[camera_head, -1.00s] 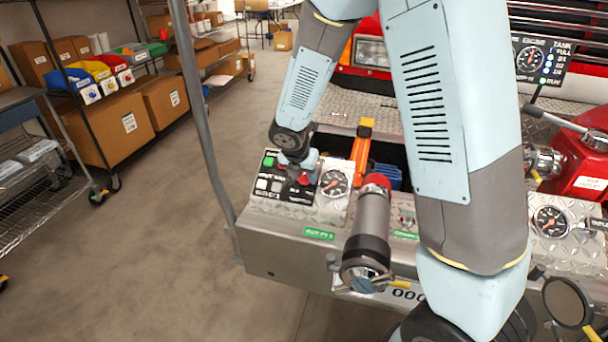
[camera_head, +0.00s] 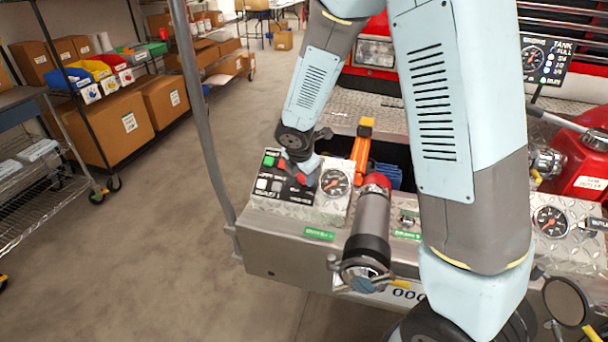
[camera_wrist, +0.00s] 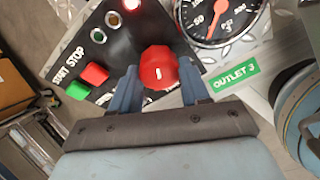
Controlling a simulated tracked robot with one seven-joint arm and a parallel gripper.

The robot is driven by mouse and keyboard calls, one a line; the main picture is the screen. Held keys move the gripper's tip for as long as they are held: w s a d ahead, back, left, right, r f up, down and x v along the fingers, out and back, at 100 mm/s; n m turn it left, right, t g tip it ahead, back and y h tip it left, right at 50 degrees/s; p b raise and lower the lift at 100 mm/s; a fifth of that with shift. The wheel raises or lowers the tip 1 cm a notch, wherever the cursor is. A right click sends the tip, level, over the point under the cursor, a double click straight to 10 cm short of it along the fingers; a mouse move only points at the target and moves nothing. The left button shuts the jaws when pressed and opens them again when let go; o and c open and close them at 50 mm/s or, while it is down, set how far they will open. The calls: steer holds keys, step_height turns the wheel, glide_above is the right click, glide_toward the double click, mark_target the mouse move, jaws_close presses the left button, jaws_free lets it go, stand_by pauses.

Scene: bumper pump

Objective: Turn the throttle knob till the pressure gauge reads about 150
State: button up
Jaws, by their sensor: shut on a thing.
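The red throttle knob (camera_wrist: 158,68) sits on the black control panel (camera_wrist: 112,45) and has a white mark on its face. My gripper (camera_wrist: 158,80) has one blue finger on each side of the knob and is shut on it. In the head view my gripper (camera_head: 302,170) reaches down to the panel and hides most of the knob. The pressure gauge (camera_wrist: 236,22) is beside the knob, cut by the top edge of the wrist view.
Green START (camera_wrist: 78,91) and red STOP (camera_wrist: 95,74) buttons and a lit red lamp (camera_wrist: 131,4) are close to my fingers. A large pipe outlet (camera_head: 370,225) stands right of the panel. A grey post (camera_head: 205,130) rises at left.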

steer(key=shift+m, duration=0.5)
steer(key=o, duration=1.1)
steer(key=shift+c, duration=0.2)
steer(key=v, duration=1.3)
steer(key=shift+s+r, duration=0.2)
steer(key=shift+r, duration=0.1)
steer(key=shift+d, duration=0.1)
steer(key=s+d+r+m, duration=0.7)
steer(key=s+d+m, duration=0.3)
steer(key=m, duration=0.2)
steer(key=s+d+r+m+t+y, duration=0.1)
steer(key=s+d+r+m, duration=0.6)
steer(key=s+d+m, duration=0.3)
steer(key=m, duration=0.3)
steer(key=shift+s+r+m, duration=0.2)
steer(key=shift+r+m, duration=0.1)
